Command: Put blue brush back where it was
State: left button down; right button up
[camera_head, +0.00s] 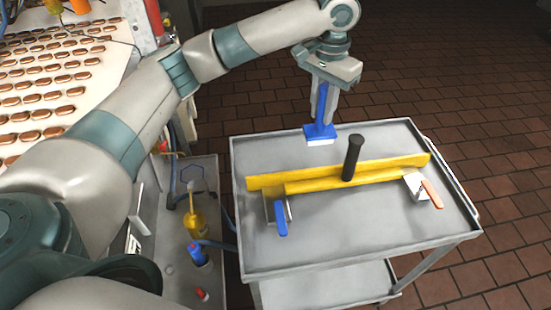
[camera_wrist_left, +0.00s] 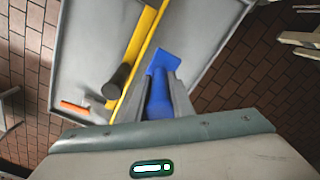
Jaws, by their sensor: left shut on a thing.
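The blue brush (camera_head: 320,132) has white bristles pointing down. My left gripper (camera_head: 323,112) is shut on its handle and holds it upright at the far edge of the grey metal cart (camera_head: 350,240). In the left wrist view the brush (camera_wrist_left: 160,85) sits between the fingers of the left gripper (camera_wrist_left: 167,92). I cannot tell whether the bristles touch the cart top. My right gripper does not show in either view.
On the cart lie a long yellow tool (camera_head: 390,166) with a black upright handle (camera_head: 352,158), a blue-handled scraper (camera_head: 281,219) and an orange-handled scraper (camera_head: 432,193). A conveyor with rows of sandwich biscuits (camera_head: 60,75) is at left. The cart's front is clear.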

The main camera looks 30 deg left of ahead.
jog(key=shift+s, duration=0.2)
